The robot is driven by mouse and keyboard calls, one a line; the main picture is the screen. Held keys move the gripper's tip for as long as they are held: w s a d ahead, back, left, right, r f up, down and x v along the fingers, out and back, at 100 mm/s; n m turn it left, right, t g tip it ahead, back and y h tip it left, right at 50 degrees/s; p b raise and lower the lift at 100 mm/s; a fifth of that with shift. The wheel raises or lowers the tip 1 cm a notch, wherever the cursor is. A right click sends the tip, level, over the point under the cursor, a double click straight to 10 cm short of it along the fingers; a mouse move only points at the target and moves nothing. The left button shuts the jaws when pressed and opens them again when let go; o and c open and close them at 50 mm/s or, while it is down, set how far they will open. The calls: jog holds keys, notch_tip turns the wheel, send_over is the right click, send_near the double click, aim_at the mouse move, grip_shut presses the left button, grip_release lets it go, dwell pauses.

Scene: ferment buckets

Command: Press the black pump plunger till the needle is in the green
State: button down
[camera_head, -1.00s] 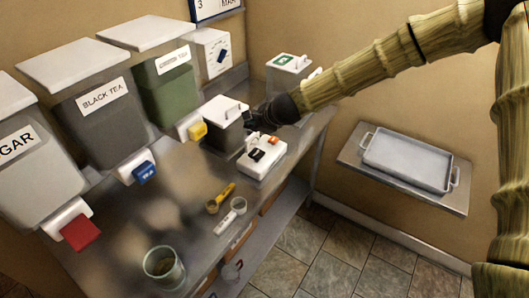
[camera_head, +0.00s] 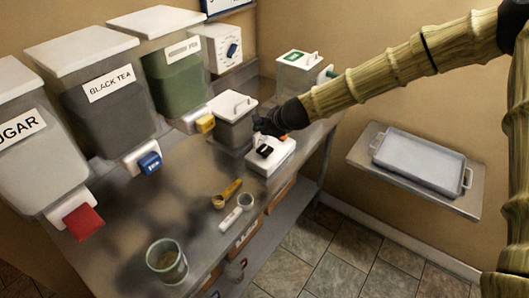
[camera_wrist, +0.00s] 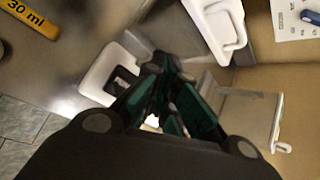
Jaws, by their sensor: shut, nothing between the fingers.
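The pump is a white block with a black plunger (camera_head: 265,151) on top, standing on the steel counter. It also shows in the wrist view, with its black plunger (camera_wrist: 122,80) left of my fingers. My gripper (camera_head: 266,130) is shut and empty, close above the far side of the pump. In the wrist view my green-and-black fingers (camera_wrist: 160,68) partly cover the pump's right side. I cannot tell whether they touch it. An orange-red part shows beside my gripper. No needle or green zone can be made out.
A grey lidded bucket (camera_head: 234,122) stands close left of my gripper. Another white-lidded bucket (camera_head: 298,66) stands behind. A tray (camera_head: 418,160) is on a shelf at right.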

aim_at(262, 149)
jog(key=shift+f+b, duration=1.5)
jog(key=shift+f, duration=1.05)
jog(key=shift+f, duration=0.1)
jog(key=shift+f+b, duration=0.3)
jog(key=shift+b, duration=0.1)
jog(key=shift+s+f+b, duration=0.1)
jog(key=shift+f+b, duration=1.1)
jog(key=shift+f, duration=0.45)
dwell(1.5)
jog(key=shift+r, duration=0.25)
jog(key=shift+r+p, duration=1.4)
jog(key=shift+r, duration=0.4)
jog(key=shift+r, duration=0.15)
